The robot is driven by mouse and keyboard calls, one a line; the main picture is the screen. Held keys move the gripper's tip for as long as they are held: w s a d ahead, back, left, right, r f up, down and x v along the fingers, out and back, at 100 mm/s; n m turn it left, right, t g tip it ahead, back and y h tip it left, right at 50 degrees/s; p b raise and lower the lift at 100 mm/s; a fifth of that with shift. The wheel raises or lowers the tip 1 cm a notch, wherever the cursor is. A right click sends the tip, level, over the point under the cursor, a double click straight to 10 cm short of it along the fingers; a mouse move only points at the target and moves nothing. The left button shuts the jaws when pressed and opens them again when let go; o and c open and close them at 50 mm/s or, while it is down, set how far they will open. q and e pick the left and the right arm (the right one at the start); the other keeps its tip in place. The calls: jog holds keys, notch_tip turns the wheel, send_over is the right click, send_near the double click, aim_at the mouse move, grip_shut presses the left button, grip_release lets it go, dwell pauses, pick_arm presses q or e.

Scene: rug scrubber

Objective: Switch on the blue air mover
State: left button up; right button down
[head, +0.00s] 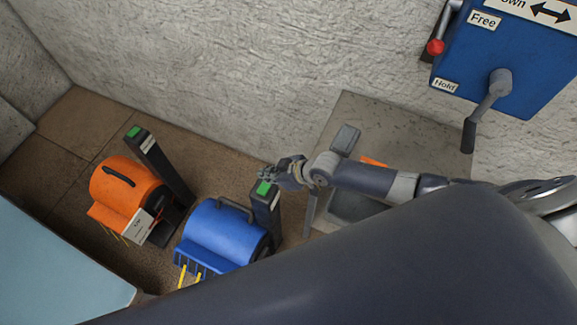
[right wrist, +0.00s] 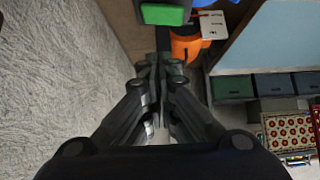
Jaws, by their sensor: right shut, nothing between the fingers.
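The blue air mover (head: 217,232) stands on the brown floor, with a dark post at its right side. A green switch (head: 264,187) is on top of that post. My right gripper (head: 267,174) is shut and empty, with its fingertips right by the green switch in the head view; I cannot tell whether they touch it. In the right wrist view, a green block (right wrist: 162,14) lies just beyond the shut fingertips (right wrist: 160,62), apart from them in the picture. My left gripper is not in view.
An orange air mover (head: 122,187) with its own green-topped post stands to the left. A blue panel (head: 530,65) with levers is on the wall at upper right. A light blue surface (head: 50,270) fills the lower left. The textured wall runs close behind the gripper.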

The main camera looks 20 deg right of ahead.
jog(key=d+v, duration=0.1)
jog(key=v, duration=0.7)
jog(key=shift+b, duration=0.45)
